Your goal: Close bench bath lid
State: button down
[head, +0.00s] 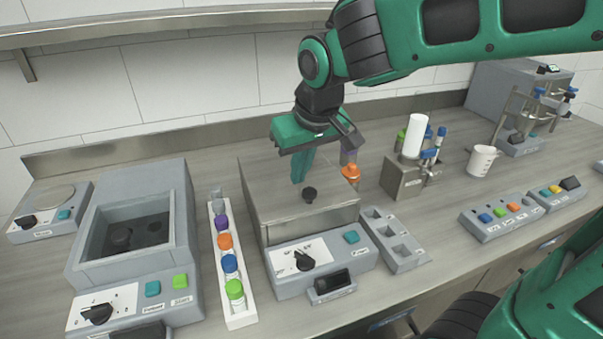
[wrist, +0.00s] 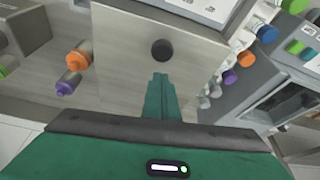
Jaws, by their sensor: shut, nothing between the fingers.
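The bench bath (head: 320,262) is a grey box in the middle of the bench, with a dial and a teal button on its front panel. Its metal lid (head: 270,190) lies over the top and looks roughly level; I cannot tell whether it is fully seated. A round black knob (head: 310,194) stands near the lid's front edge. It also shows in the wrist view (wrist: 162,50). My gripper (head: 298,179) points down over the lid, just behind and left of the knob, with its green fingers together and empty. Whether the fingertips (wrist: 160,80) touch the lid is unclear.
A white rack (head: 237,318) of coloured-capped tubes stands left of the bath, beside a grey device with an open well (head: 130,235). An orange-capped bottle (head: 351,171) stands close to the lid's right. A grey block with square wells (head: 395,240) sits right of the bath.

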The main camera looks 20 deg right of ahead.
jog(key=shift+w+a+r, duration=0.15)
jog(key=shift+w+r, duration=0.5)
jog(key=shift+w, duration=0.35)
jog(key=a+v, duration=0.1)
jog(key=v, duration=0.7)
jog(key=s+d+f+m+g+h, duration=0.1)
jog(key=s+d+f, duration=0.1)
jog(key=d, duration=0.4)
jog(key=s+d+f+m, duration=0.1)
jog(key=d+f+m, duration=0.1)
jog(key=d, duration=0.4)
jog(key=s+d+f+m+g, duration=0.1)
jog(key=s+d+f+m, duration=0.2)
jog(key=s+d+f, duration=0.2)
jog(key=s+d+f+m+g, duration=0.1)
jog(key=s+d+f+m, duration=0.2)
jog(key=s+d+f, duration=0.3)
jog(key=s+d, duration=0.4)
jog(key=s, duration=0.2)
jog(key=shift+f+g, duration=0.2)
jog(key=shift+g, duration=0.2)
jog(key=shift+s, duration=0.1)
